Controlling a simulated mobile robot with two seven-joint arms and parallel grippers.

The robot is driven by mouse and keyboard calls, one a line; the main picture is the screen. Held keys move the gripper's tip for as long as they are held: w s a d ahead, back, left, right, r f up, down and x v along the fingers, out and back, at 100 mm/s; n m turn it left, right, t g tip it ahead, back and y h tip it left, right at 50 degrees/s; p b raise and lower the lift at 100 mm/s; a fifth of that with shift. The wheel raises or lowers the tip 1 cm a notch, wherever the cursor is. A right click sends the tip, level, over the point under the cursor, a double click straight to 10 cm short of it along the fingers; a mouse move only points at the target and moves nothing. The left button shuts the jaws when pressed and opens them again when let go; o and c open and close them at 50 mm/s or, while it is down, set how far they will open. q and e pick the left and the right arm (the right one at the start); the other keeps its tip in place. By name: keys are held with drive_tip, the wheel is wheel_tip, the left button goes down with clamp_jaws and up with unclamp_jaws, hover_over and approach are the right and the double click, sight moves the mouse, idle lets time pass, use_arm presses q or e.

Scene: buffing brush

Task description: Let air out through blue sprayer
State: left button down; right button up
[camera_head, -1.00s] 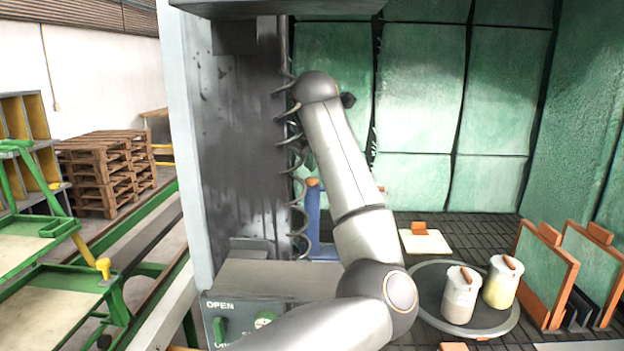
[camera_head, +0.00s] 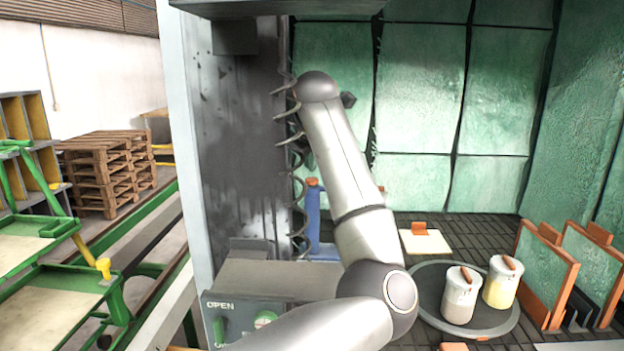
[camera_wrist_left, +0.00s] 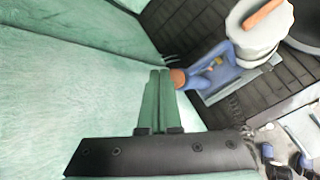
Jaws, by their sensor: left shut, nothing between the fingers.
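The blue sprayer (camera_head: 313,222) with an orange top stands behind my left arm in the head view, partly hidden by it. In the left wrist view the blue sprayer (camera_wrist_left: 212,62) shows its orange tip pointing toward my left gripper. My left gripper (camera_wrist_left: 160,72) is shut and empty. Its fingertips are close to the orange tip; I cannot tell whether they touch. In the head view my left arm rises in front of the coiled hose, and its fingers are hidden. My right gripper is not in view.
Two lidded pots (camera_head: 460,295) (camera_head: 501,282) stand on a round turntable (camera_head: 428,287). Orange-framed green panels (camera_head: 547,277) are at right. A coiled hose (camera_head: 292,165) hangs by the dark cabinet wall. A control box (camera_head: 240,318) is at lower left. Green padded walls enclose the back.

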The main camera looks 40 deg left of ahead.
sight(311, 181)
use_arm(q)
drive_tip(key=shift+f, duration=0.15)
idle(0.3)
drive_tip(key=shift+f, duration=0.3)
drive_tip(key=shift+f, duration=0.6)
idle(1.5)
idle(1.0)
drive_tip(key=shift+r+p, duration=0.4)
drive_tip(key=shift+r, duration=0.6)
drive_tip(key=shift+r, duration=0.1)
drive_tip(key=shift+r, duration=2.45)
drive_tip(key=shift+f, duration=0.1)
